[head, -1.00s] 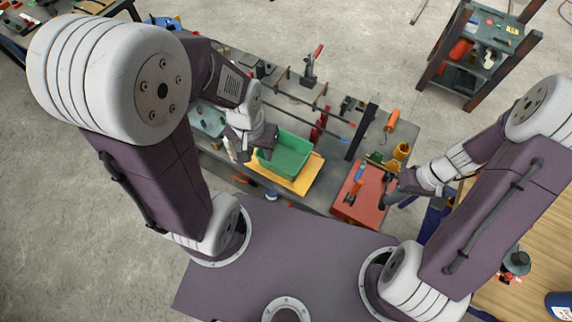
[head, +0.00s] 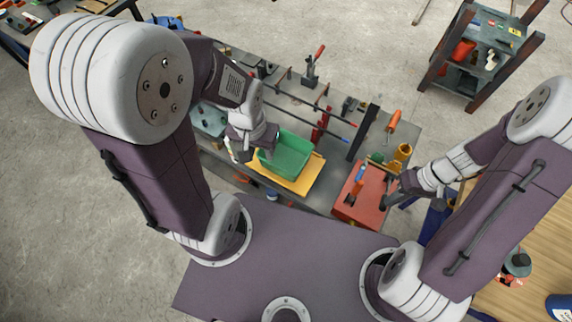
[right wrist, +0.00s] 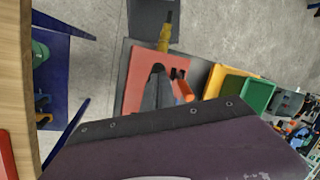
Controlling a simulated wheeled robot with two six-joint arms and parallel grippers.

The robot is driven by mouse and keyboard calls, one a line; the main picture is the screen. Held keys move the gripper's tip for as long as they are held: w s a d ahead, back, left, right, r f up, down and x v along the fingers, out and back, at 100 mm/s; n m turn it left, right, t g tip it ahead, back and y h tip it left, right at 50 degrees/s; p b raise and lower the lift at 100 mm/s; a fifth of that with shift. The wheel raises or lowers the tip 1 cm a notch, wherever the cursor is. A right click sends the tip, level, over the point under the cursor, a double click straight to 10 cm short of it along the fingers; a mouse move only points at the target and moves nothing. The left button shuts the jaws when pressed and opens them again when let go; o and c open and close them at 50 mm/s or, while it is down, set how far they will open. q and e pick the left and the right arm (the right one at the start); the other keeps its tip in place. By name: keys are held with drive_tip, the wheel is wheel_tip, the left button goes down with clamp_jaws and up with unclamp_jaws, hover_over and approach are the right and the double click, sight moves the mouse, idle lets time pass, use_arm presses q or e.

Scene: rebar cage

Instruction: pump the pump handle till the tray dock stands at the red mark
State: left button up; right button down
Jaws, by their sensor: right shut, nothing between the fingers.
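The yellow tray dock (head: 307,184) carries a green bin (head: 290,155) by the near edge of the workbench; both also show in the right wrist view, the dock (right wrist: 216,78) and the bin (right wrist: 258,95). A red base (head: 365,208) stands to their right; it also shows in the right wrist view (right wrist: 138,66). A lever with an orange and blue grip (head: 357,183), likely the pump handle, rises from it. My right gripper (head: 391,191) is shut and empty beside the red base. My left gripper (head: 238,150) is at the bin's left side; its jaw opening is unclear. I cannot make out the red mark.
The workbench holds a dark upright post (head: 362,131), an orange-handled tool (head: 393,121) and a yellow cylinder (head: 402,152) behind the red base. A wooden table (head: 535,240) lies to the right. A shelf rack (head: 480,50) stands on the floor behind.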

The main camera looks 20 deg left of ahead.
sight(385, 208)
idle(0.3)
drive_tip(key=shift+s+f+b, duration=0.3)
drive_tip(key=shift+f+b, duration=0.35)
drive_tip(key=shift+b, duration=0.1)
drive_tip(key=shift+s+a+f+b, duration=0.15)
drive_tip(key=shift+s+f+b, duration=0.2)
drive_tip(key=shift+f+b, duration=0.35)
drive_tip(key=shift+s+f+b, duration=0.25)
drive_tip(key=shift+f+b, duration=0.4)
drive_tip(key=shift+b, duration=0.25)
drive_tip(key=shift+r, duration=0.1)
